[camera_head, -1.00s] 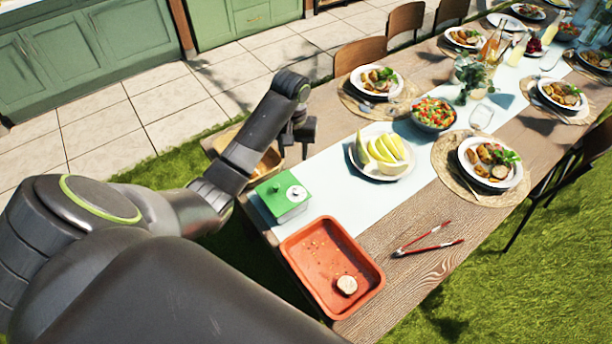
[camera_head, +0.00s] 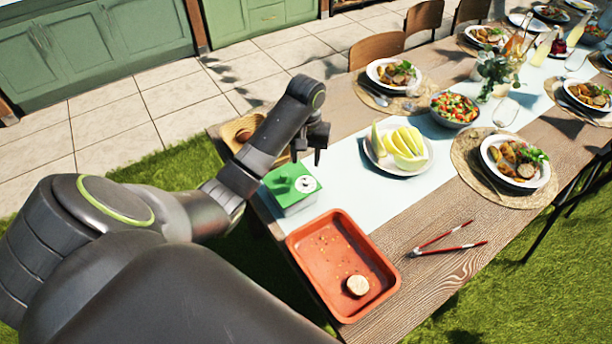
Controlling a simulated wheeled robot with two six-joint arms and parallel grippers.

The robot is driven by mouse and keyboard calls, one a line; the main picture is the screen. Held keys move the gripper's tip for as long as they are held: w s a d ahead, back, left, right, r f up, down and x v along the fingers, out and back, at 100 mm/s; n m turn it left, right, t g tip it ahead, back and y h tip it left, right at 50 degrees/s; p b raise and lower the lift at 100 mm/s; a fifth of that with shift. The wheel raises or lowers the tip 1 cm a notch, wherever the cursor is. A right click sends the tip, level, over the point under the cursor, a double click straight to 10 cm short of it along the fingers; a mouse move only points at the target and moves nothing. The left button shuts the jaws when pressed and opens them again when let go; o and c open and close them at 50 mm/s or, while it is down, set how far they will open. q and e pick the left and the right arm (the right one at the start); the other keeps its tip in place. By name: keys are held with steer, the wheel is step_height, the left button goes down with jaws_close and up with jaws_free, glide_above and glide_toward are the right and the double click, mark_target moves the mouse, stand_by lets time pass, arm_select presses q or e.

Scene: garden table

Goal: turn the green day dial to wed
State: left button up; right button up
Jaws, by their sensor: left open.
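A green box (camera_head: 289,200) stands on the pale runner near the table's near left end. A round white dial (camera_head: 305,184) with a small dark centre sits on its top. Any day marks are too small to read. My left gripper (camera_head: 307,158) is open and empty, with its fingers pointing down. It hangs just behind the green box in the picture, apart from the dial as far as I can tell. My left arm covers part of the table's left corner. My right gripper is not in view.
An orange tray (camera_head: 375,299) with a small round piece (camera_head: 357,285) lies in front of the box. Red-handled tongs (camera_head: 447,240) lie to its right. A plate of melon slices (camera_head: 417,170) stands right of the gripper. A woven basket (camera_head: 236,130) is behind my arm.

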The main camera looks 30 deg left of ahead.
mark_target(306, 181)
arm_select(q)
step_height(306, 181, down, 4)
steer(key=shift+r+b, duration=0.2)
steer(key=shift+b, duration=1)
step_height(306, 181, down, 4)
steer(key=shift+r+p, duration=0.15)
steer(key=shift+p, duration=0.2)
steer(key=shift+f, duration=0.65)
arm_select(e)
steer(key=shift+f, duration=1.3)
arm_select(q)
jaws_close()
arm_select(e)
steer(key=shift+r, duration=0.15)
